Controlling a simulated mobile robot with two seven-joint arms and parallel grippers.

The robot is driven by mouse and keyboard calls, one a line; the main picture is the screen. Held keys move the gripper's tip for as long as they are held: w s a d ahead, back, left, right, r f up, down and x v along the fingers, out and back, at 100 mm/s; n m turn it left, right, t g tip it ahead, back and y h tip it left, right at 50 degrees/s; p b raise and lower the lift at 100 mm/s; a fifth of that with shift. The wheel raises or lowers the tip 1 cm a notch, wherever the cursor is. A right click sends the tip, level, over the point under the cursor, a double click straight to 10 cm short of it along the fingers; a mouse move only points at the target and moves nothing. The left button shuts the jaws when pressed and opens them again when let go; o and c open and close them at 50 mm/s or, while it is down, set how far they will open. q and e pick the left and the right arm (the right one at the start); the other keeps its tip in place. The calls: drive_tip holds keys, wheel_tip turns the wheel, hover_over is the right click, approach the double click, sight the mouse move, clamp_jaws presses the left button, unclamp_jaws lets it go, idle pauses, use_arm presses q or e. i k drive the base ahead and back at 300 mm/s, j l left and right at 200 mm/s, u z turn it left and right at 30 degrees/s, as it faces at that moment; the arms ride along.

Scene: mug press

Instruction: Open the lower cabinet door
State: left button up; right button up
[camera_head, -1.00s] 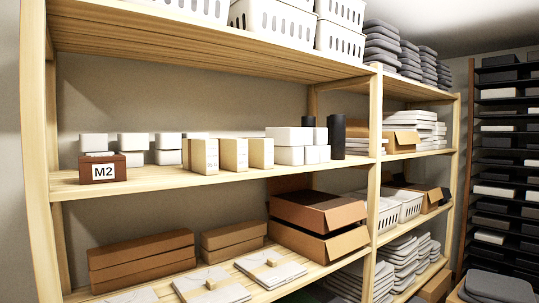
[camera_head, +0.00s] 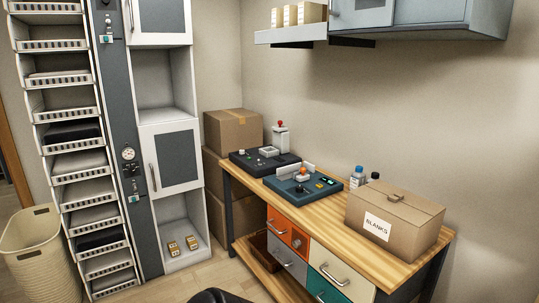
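A tall white cabinet stands left of centre with grey door panels. Its lower cabinet door (camera_head: 178,158) is a white-framed grey panel and looks closed. A vertical bar handle (camera_head: 154,177) is on that door's left side. The upper cabinet door (camera_head: 159,17) is cut off by the top edge of the picture and also looks closed. Between the doors is an empty open compartment (camera_head: 164,84). Below the lower door is an open compartment with small tan boxes (camera_head: 182,245) on its floor. Neither of my grippers is in view.
A tray rack (camera_head: 70,150) and a grey column (camera_head: 122,140) with knobs adjoin the cabinet's left. A beige basket (camera_head: 38,255) stands at lower left. Cardboard boxes (camera_head: 233,132) and a wooden workbench (camera_head: 400,262) with devices and drawers are right. Some bare floor (camera_head: 205,275) shows in front.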

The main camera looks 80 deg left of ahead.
sight(171, 152)
drive_tip(key=u, duration=3.25)
drive_tip(key=i+j, duration=0.1)
drive_tip(key=i, duration=0.45)
drive_tip(key=i+j+u, duration=0.15)
drive_tip(key=i, duration=0.4)
